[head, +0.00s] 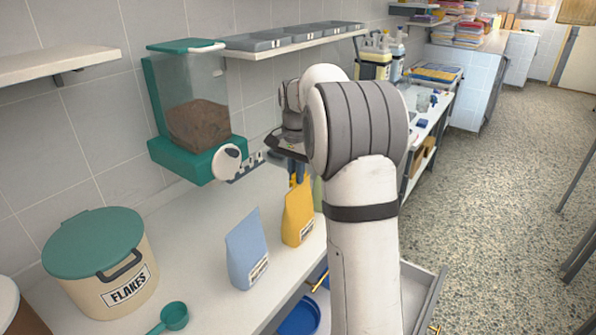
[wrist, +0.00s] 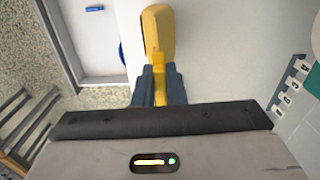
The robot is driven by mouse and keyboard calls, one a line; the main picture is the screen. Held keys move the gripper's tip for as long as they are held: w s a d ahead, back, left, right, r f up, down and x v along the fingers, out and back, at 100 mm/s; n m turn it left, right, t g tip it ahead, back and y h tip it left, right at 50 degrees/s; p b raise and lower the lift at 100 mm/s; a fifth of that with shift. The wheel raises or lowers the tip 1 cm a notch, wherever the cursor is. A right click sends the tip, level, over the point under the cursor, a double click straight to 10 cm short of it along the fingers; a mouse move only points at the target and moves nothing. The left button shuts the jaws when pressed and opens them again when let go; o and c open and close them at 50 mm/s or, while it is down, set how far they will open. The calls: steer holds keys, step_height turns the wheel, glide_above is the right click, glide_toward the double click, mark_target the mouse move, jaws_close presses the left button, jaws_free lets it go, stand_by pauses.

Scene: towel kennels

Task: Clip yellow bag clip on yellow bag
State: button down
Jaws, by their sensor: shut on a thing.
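The yellow bag (head: 298,219) stands upright on the white counter, to the right of the blue bag. It also shows from above in the wrist view (wrist: 158,28). My gripper (head: 297,176) is just above the bag's top, pointing down. In the wrist view my gripper (wrist: 160,72) is shut on the yellow bag clip (wrist: 159,82), whose far end meets the bag's near edge in the picture. I cannot tell whether the clip touches the bag or is around its top. In the head view the clip is mostly hidden by the fingers and blends with the bag.
A blue bag (head: 247,250) stands left of the yellow one, and a green bag (head: 318,192) is partly hidden behind my arm. A teal dispenser (head: 190,115) hangs on the wall. A flakes tub (head: 102,262) and green scoop (head: 173,316) are at front left. An open drawer (head: 428,305) juts out below.

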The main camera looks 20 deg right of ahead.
steer(key=shift+s+a+r, duration=0.1)
steer(key=shift+s+a, duration=0.05)
steer(key=shift+s, duration=0.05)
stand_by(0.6)
steer(key=shift+f, duration=1.1)
stand_by(2.5)
steer(key=c, duration=1.4)
jaws_free()
steer(key=shift+o, duration=0.3)
steer(key=o, duration=0.4)
steer(key=shift+r+p, duration=1.95)
steer(key=shift+r, duration=0.6)
